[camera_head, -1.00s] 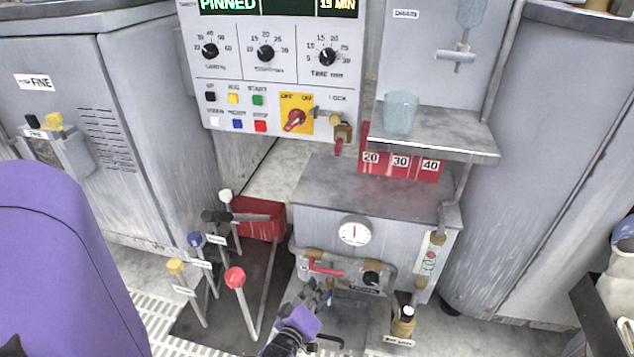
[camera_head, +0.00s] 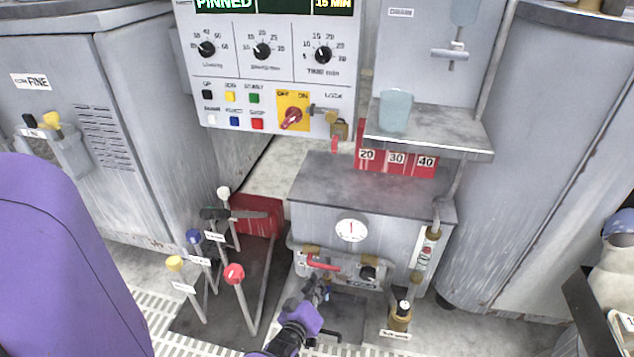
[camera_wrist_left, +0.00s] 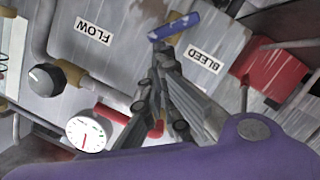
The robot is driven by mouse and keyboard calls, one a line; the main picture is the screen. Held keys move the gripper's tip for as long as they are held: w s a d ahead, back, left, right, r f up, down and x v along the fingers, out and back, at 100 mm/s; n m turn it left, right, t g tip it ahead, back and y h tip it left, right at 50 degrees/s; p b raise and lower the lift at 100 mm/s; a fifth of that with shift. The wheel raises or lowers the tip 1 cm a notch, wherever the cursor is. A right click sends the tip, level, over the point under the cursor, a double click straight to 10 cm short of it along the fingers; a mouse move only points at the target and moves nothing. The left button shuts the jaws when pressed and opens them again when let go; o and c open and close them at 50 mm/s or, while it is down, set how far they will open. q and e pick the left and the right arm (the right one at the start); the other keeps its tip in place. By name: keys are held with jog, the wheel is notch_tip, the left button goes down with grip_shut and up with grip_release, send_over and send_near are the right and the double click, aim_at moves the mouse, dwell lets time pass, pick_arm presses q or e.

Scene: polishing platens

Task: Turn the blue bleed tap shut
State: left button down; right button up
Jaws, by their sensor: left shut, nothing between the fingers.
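The blue bleed tap (camera_wrist_left: 174,26) shows at the top of the left wrist view, its short blue handle lying slightly tilted near the BLEED label (camera_wrist_left: 202,60). My left gripper (camera_wrist_left: 162,58) is shut and empty, its fingertips just below the handle in that view; I cannot tell whether they touch it. In the head view my left gripper (camera_head: 321,284) is in front of the pipework on the grey cabinet and largely covers the tap there. My right gripper is not in view.
A red lever handle (camera_head: 323,264) and a black knob (camera_head: 368,272) sit close to my left gripper. A round gauge (camera_head: 352,230) is above. Several upright levers, one with a red knob (camera_head: 234,273), stand left. A brass fitting (camera_head: 401,317) stands right.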

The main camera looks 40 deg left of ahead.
pick_arm(q)
jog(key=shift+w+d+r+m+y+p, duration=0.15)
jog(key=shift+d+m+p, duration=0.1)
jog(key=shift+m, duration=0.25)
jog(key=shift+w+d+f+m+y+p, duration=0.15)
jog(key=shift+d+m, duration=0.1)
jog(key=shift+m, duration=0.25)
jog(key=shift+w+d+m+g+y, duration=0.35)
jog(key=shift+d+m+g, duration=0.25)
jog(key=shift+m, duration=0.5)
dwell(0.5)
jog(key=shift+w+d+f, duration=0.2)
jog(key=shift+w+d, duration=0.25)
jog(key=shift+d, duration=0.2)
dwell(0.8)
jog(key=shift+s, duration=0.15)
dwell(0.4)
